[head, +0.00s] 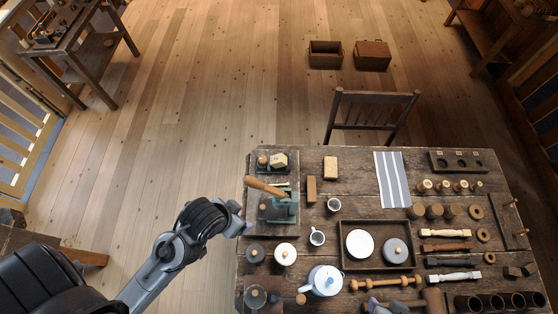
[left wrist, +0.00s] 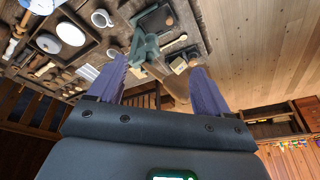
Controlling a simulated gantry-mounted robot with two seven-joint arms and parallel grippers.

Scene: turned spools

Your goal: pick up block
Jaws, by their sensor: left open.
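My left gripper (head: 243,222) is at the table's left edge, beside the green press; in the left wrist view (left wrist: 157,88) its two purple fingers are spread with nothing between them. The task does not say which block. A light wooden block (head: 330,168) lies near the table's back edge. A narrower brown block (head: 311,189) stands just in front of it. A pale, faceted block (head: 279,161) sits on the board behind the press and also shows in the left wrist view (left wrist: 179,65). My right gripper (head: 376,305) seems to show only partly at the bottom edge.
The green press (head: 280,208) with its wooden lever (head: 264,186) stands close to my left gripper. Mugs (head: 317,237), a teapot (head: 325,281) and a tray (head: 376,223) with round lids crowd the middle. A striped cloth (head: 392,178) lies at the back. Turned spools fill the right side.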

